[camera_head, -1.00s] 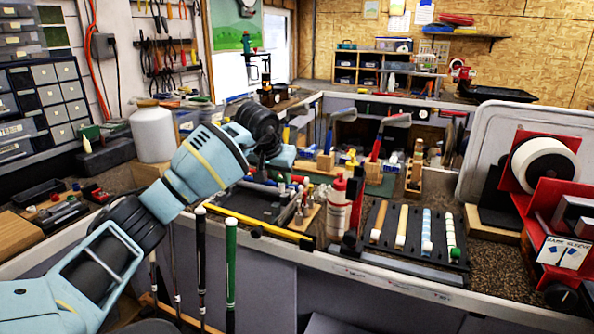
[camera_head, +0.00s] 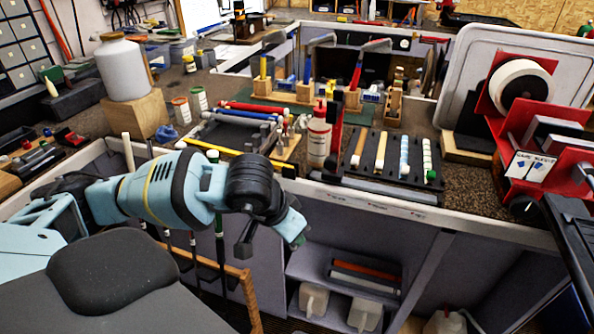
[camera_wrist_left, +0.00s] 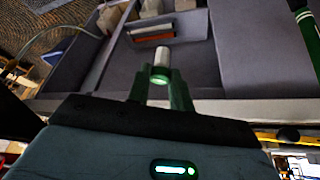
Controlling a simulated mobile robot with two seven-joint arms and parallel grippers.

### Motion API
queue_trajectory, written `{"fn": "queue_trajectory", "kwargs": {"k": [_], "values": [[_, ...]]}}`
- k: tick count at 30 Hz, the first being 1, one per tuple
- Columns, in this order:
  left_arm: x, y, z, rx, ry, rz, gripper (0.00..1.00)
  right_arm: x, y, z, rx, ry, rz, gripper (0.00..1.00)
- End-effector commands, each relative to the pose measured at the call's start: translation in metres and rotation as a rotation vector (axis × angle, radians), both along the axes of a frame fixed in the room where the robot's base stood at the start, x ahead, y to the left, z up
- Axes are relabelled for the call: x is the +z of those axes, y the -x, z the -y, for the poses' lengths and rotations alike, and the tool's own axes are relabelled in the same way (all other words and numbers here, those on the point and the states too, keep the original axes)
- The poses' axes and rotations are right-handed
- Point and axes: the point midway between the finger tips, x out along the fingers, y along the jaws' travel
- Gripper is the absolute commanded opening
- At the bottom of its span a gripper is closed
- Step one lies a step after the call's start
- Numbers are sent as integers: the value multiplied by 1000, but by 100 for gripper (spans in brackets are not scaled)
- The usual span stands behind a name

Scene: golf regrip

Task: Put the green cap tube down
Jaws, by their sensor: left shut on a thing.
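My left gripper (camera_head: 296,236) hangs in front of the bench edge, above the open lower shelves, apart from the worktop. In the left wrist view, the gripper (camera_wrist_left: 161,88) is shut on a short tube (camera_wrist_left: 162,57) with a pale body and a green end. The green end faces back towards my wrist, and the pale end sticks out beyond the fingers. My right gripper is not in view.
A black rack (camera_head: 375,186) with several rods lies on the worktop. A red-capped bottle (camera_head: 319,139) stands beside it. A yellow level (camera_head: 222,152) lies along the front edge. A white jar (camera_head: 123,72) stands on a wooden block. Club shafts stand behind my arm.

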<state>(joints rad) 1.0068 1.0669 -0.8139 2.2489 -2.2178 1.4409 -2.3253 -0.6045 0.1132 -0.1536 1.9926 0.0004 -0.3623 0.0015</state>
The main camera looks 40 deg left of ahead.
Motion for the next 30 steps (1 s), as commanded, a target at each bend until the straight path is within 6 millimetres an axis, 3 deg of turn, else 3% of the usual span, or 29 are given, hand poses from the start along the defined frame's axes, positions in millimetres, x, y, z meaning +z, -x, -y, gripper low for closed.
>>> {"fn": "queue_trajectory", "kwargs": {"k": [3, 12, 20, 30], "values": [[-14, 17, 24, -49, 5, -10, 0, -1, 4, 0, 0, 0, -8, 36], [-39, 46, 65, -132, 9, -26, 0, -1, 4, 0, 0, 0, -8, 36], [-38, 45, 63, -125, 10, -27, 0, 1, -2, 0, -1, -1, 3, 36], [42, 33, 62, -126, 0, 90, 0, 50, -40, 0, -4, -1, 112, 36]]}}
